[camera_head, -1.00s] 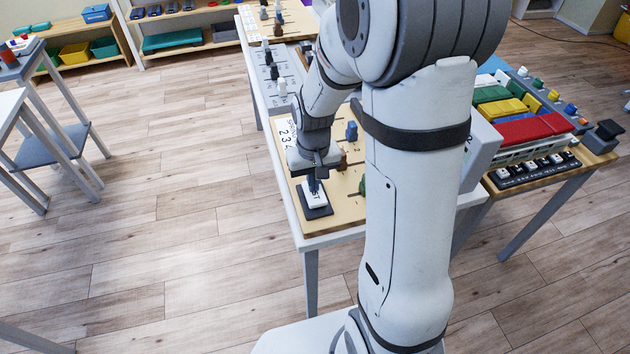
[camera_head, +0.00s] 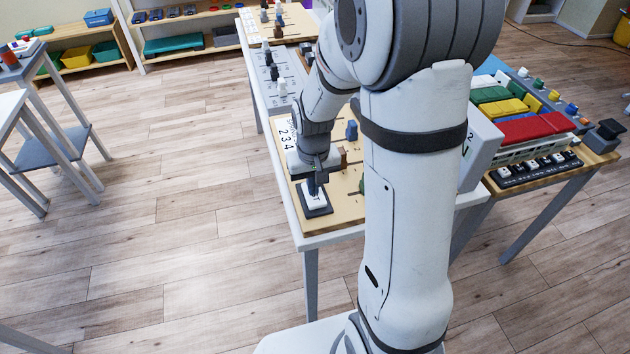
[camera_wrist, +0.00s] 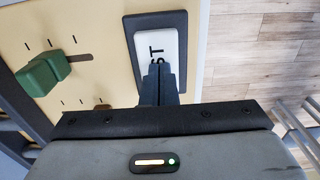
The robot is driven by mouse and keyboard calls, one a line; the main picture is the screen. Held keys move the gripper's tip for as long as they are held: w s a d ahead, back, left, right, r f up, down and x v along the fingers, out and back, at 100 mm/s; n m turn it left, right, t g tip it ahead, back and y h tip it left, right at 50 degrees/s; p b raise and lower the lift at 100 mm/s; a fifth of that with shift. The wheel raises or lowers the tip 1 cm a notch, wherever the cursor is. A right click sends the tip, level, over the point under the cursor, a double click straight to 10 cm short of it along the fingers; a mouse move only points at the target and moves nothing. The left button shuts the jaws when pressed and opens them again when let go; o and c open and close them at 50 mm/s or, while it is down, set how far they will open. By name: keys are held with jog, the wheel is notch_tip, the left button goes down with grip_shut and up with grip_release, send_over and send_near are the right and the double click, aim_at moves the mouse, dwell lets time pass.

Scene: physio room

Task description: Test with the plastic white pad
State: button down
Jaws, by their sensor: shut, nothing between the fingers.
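The white pad (camera_head: 317,201) lies in a dark rectangular frame at the near end of the wooden panel (camera_head: 345,215). In the wrist view the white pad (camera_wrist: 170,46) shows the letters "ST"; the rest of its face is hidden behind my fingers. My gripper (camera_head: 314,191) points down over the pad with its fingers together and nothing between them. In the wrist view my gripper (camera_wrist: 160,72) has its tips over the pad's face. They look in contact or very close; I cannot tell whether the pad is pressed in.
A green knob (camera_wrist: 43,73) on a slotted scale sits beside the pad. A blue knob (camera_head: 352,130) and a brown knob stand farther back on the panel. A side table at right holds coloured blocks (camera_head: 520,128).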

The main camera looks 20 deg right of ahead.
jog(key=shift+s+f, duration=0.4)
jog(key=shift+f, duration=0.3)
notch_tip(320, 180, up, 15)
jog(key=p, duration=0.3)
jog(key=shift+w+r, duration=0.2)
jog(key=shift+w, duration=0.2)
jog(key=s+r+t, duration=0.2)
jog(key=s+r, duration=0.1)
jog(key=s, duration=1.1)
jog(key=shift+d+r+t, duration=0.15)
jog(key=shift+r+t, duration=0.15)
jog(key=shift+r, duration=0.1)
jog(key=shift+s, duration=0.1)
